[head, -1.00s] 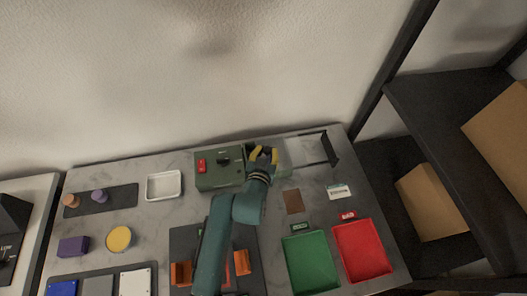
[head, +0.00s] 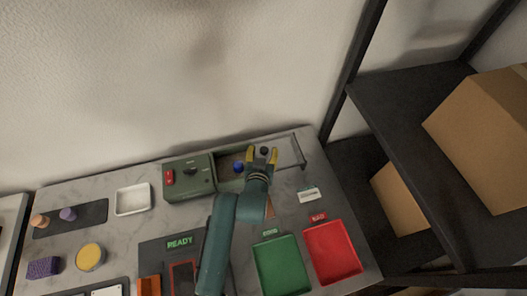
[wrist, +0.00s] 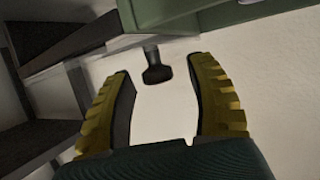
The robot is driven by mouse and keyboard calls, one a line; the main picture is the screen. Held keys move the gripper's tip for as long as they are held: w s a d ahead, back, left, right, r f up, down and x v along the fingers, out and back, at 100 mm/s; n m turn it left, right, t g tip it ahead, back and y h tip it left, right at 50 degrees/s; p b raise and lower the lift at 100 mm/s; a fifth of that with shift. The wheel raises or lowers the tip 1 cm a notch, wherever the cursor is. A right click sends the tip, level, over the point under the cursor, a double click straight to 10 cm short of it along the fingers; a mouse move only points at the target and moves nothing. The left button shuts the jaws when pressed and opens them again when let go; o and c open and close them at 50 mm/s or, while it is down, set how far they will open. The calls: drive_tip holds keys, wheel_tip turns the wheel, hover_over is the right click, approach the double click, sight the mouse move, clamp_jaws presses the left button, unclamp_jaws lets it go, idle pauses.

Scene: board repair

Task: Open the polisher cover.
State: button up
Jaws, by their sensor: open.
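The polisher (head: 190,185) is a green box with a red switch and a black knob at the back of the bench. Its right part is an open-looking green bay (head: 226,183) with a blue round part (head: 238,167) inside. My gripper (head: 262,155) is over the right end of this bay, with yellow fingers apart. In the wrist view, my open gripper (wrist: 160,95) has a dark knob-like piece (wrist: 157,70) just beyond and between its fingertips, under a green edge (wrist: 220,18). I cannot tell whether the fingers touch it. The cover's outline is unclear behind my gripper.
A thin dark frame (head: 301,152) stands at the bench's back right. A green tray (head: 281,266), a red tray (head: 333,252) and a white dish (head: 132,199) lie on the bench. A black shelf with cardboard boxes (head: 480,135) stands to the right.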

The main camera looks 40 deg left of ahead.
drive_tip(key=v, duration=1.2)
idle(0.3)
